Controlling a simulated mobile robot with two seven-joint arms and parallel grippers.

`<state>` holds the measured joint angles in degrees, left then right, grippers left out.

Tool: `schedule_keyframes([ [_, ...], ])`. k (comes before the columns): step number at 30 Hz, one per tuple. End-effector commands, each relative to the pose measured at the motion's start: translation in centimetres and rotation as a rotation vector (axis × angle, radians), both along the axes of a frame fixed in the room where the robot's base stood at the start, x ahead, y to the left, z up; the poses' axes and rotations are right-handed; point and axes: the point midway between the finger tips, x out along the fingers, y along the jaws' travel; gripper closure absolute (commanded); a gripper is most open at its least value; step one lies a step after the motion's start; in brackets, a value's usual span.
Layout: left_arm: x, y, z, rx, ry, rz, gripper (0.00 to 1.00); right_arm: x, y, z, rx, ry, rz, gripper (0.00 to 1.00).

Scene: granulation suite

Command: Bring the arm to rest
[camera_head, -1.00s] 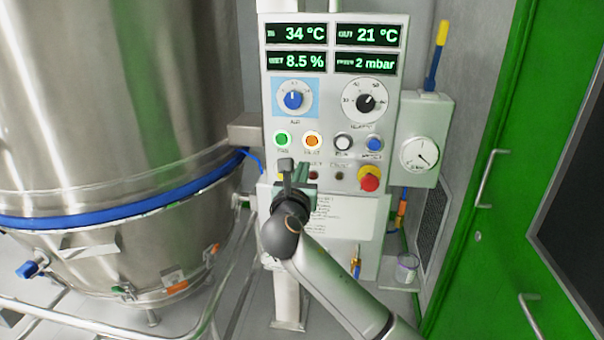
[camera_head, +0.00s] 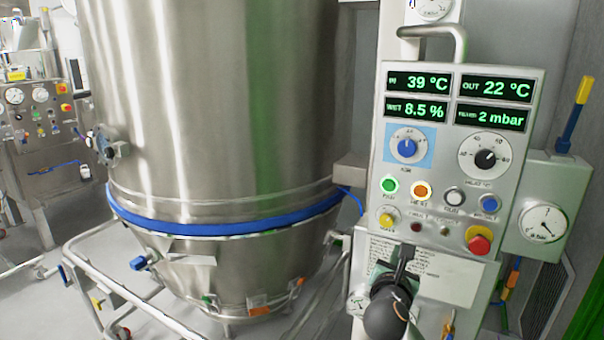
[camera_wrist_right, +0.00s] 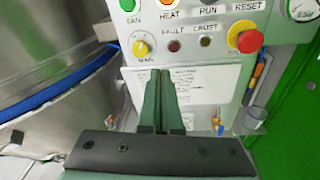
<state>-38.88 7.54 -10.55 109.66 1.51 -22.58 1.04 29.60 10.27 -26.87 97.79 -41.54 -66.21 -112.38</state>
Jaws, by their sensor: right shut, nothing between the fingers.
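My right arm comes up from the bottom right of the head view. Its gripper (camera_head: 402,262) is in front of the lower part of the control panel (camera_head: 455,150), just below the button rows. In the right wrist view the gripper's two dark green fingers (camera_wrist_right: 160,100) are together with nothing between them. They stand in front of a white printed label (camera_wrist_right: 200,88), below the fault and crust lamps. I cannot tell whether they touch it. The panel displays read 39 °C, 22 °C, 8.5 % and 2 mbar. My left gripper is not in view.
A large steel vessel (camera_head: 215,100) with a blue band (camera_head: 220,229) stands left of the panel, with a tubular frame (camera_head: 130,305) below. A red emergency button (camera_head: 479,239) and a gauge box (camera_head: 543,220) are at the right. A green door (camera_wrist_right: 290,120) lies further right.

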Motion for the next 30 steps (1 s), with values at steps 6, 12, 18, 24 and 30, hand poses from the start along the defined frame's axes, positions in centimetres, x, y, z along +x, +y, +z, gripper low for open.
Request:
schedule_keyframes([
  [6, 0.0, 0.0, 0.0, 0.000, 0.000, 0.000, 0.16, -5.7, 3.2, -15.3, 0.686, 0.046, 0.035, 1.00],
  [12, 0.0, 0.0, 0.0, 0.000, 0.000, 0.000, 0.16, -14.3, 5.6, -25.4, 1.362, 0.067, -0.147, 1.00],
  [18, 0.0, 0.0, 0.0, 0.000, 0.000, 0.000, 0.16, -24.1, 6.8, -31.8, 1.981, 0.017, -0.517, 1.00],
  [24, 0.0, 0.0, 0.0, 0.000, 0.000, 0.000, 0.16, -31.2, 6.8, -34.1, 2.368, -0.101, -0.875, 1.00],
  [30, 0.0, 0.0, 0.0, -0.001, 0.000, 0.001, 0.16, -33.5, 6.6, -34.6, 2.494, -0.168, -1.017, 1.00],
])
